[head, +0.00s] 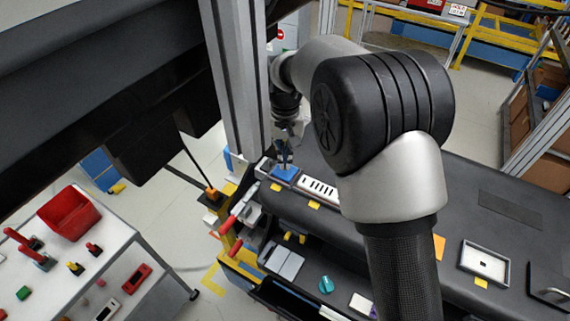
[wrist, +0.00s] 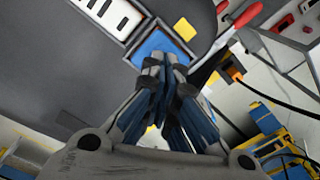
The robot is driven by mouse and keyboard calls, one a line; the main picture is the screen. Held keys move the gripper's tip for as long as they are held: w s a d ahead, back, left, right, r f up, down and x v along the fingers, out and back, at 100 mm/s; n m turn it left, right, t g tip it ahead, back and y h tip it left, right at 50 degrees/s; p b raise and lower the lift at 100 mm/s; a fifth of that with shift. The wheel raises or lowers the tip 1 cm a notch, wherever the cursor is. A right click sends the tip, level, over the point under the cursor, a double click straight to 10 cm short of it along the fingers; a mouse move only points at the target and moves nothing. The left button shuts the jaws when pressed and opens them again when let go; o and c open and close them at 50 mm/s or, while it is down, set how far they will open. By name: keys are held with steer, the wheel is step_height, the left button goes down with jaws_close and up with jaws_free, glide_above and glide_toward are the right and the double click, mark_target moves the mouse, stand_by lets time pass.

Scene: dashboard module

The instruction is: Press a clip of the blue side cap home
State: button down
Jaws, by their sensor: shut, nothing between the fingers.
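The blue side cap (head: 285,173) lies at the left end of the dark dashboard, beside a light panel with dark slots. In the wrist view the blue side cap (wrist: 158,47) sits inside a light frame, its near part hidden behind my fingertips. My gripper (head: 284,158) is shut and empty, pointing down at the cap. In the wrist view my gripper (wrist: 165,62) has its fingertips together over the cap's near edge. I cannot tell whether they touch it. The cap's clips are too small to make out.
The slotted panel (head: 318,187) adjoins the cap. A grey upright post (head: 236,85) stands just behind. A red bin (head: 69,214) is on the left table.

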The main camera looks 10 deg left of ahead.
steer(key=shift+r+p, duration=1.7)
steer(key=shift+r, duration=0.9)
